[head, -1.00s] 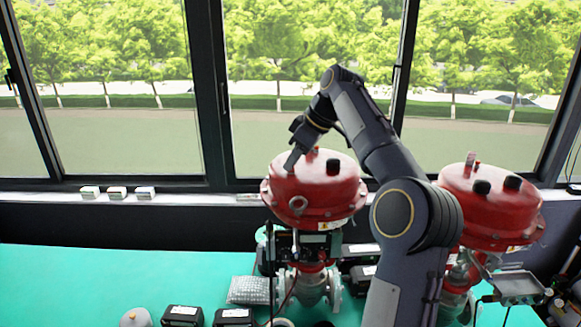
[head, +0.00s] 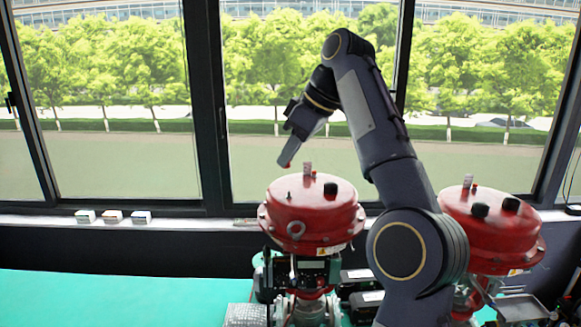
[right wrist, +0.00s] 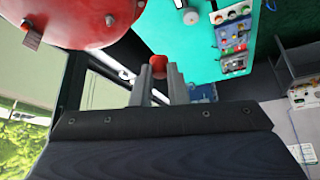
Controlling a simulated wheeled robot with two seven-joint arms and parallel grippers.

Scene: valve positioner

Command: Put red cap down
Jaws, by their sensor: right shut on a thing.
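My right gripper (head: 287,160) is in the air above and slightly left of the top of the middle red valve actuator (head: 312,211). It is shut on a small red cap (head: 284,165), which shows at its fingertips. In the right wrist view the red cap (right wrist: 158,66) sits between the tips of the two grey fingers of the right gripper (right wrist: 159,78). The actuator's red dome (right wrist: 85,18) is at the upper left there, apart from the cap. My left gripper is not in view.
A second red actuator (head: 492,228) stands at the right, behind my right arm. Small boxes (head: 112,216) sit on the window sill at the left. The teal table (head: 100,295) has clear room at the left. The right wrist view shows a coloured panel (right wrist: 231,40).

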